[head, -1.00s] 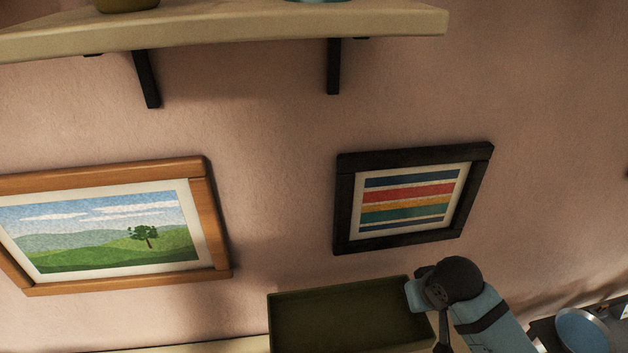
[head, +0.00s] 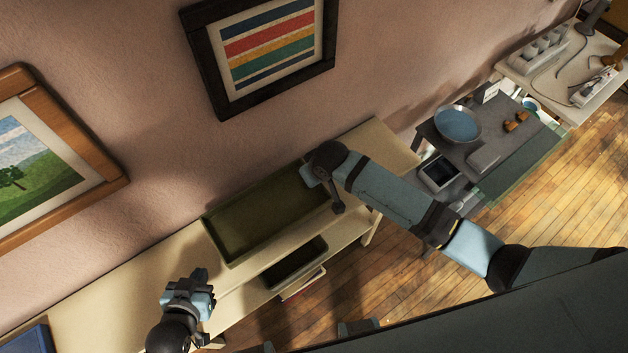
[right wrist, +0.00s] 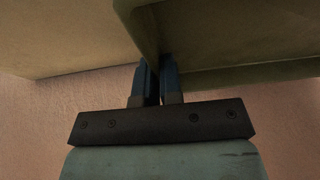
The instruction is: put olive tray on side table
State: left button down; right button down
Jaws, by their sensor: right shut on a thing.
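The olive tray (head: 235,225) is a long rectangular tray at the centre of the head view, over the cream console's top. I cannot tell whether it touches that top. My right gripper (head: 312,178) is at the tray's right end; in the right wrist view its fingers (right wrist: 158,82) are shut on the wall of the tray (right wrist: 235,40). My left gripper (head: 198,292) is below the tray's left end, apart from it; its finger gap is not clear. A low dark grey table (head: 455,150), perhaps the side table, stands to the right.
The cream console (head: 100,299) runs along the wall, with a dark tray (head: 293,265) on its lower shelf. The grey table carries a blue bowl (head: 458,124), small brown items (head: 515,121) and a grey block (head: 483,158). Wooden floor (head: 400,290) is open in front.

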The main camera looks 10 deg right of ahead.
jog(key=shift+f, duration=2)
jog(key=c, duration=1.3)
grip_release()
